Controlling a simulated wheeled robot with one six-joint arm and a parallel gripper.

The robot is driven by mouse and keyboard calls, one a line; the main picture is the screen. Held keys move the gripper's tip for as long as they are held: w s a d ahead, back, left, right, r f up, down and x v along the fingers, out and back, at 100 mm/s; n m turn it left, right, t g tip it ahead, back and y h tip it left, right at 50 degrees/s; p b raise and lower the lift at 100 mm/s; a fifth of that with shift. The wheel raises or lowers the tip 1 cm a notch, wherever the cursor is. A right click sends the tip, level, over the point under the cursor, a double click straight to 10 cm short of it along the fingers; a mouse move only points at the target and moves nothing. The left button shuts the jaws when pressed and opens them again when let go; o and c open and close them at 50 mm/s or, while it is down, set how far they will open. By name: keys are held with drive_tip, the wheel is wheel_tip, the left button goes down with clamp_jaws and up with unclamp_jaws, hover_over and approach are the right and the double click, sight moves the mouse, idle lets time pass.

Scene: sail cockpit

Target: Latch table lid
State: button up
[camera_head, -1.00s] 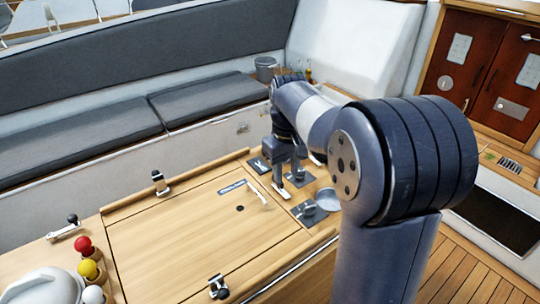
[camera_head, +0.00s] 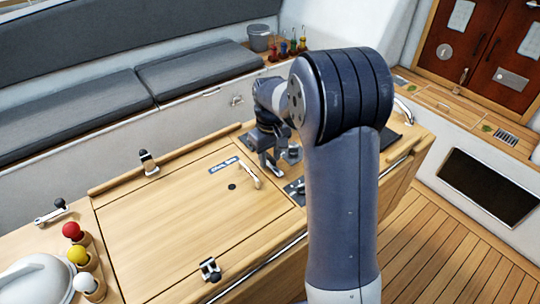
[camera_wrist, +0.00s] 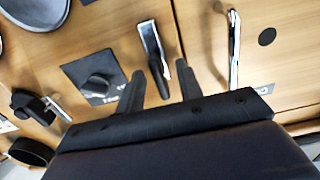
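The table lid (camera_head: 175,225) is a flat wooden panel with a silver handle (camera_head: 250,175), a dark round hole and a small label; it lies flush and looks closed. My gripper (camera_head: 270,168) is beyond the lid's right edge, low over the table. In the wrist view my gripper (camera_wrist: 160,72) has its two fingers apart. A silver latch with a black-tipped lever (camera_wrist: 152,42) shows between and beyond the fingertips, beside the lid's seam; I cannot tell if they touch. The lid handle (camera_wrist: 234,45) is right of the fingers. My arm hides the latch in the head view.
Clasps stand at the lid's back (camera_head: 148,160) and front (camera_head: 210,268) edges. A square black plate with a knob (camera_wrist: 97,82) is left of the fingers. Red, yellow and white knobs (camera_head: 78,255) stand at lower left. Open floor (camera_head: 455,245) lies to the right.

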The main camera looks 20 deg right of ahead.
drive_tip(key=shift+f, duration=0.2)
clamp_jaws()
idle(0.3)
